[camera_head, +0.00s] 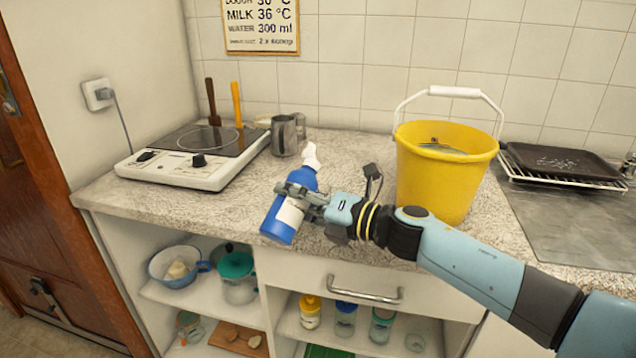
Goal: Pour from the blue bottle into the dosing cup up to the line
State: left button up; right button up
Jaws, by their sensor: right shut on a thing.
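The blue bottle (280,222) has a white label and a white top, and it leans with its top to the right. My right gripper (296,198) is shut around its middle, reaching in from the right. The bottle shows in front of the worktop near its front edge; I cannot tell whether its base touches anything. I cannot make out a dosing cup with a line for sure. My left gripper is out of view.
A hotplate (195,158) and a metal jug (285,136) stand at the back left of the worktop (140,206). A yellow bucket (440,180) stands behind my right arm. Shelves below hold a bowl (172,280), a green-lidded jar (237,286) and several small jars (345,320).

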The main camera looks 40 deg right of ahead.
jog(key=shift+a+f+m, duration=0.1)
jog(key=shift+f+m, duration=0.05)
jog(key=shift+m, duration=0.25)
dwell(0.8)
jog(key=shift+a+r+m+p, duration=0.1)
jog(key=shift+r+m+p, duration=0.8)
jog(key=shift+p, duration=0.75)
dwell(1.1)
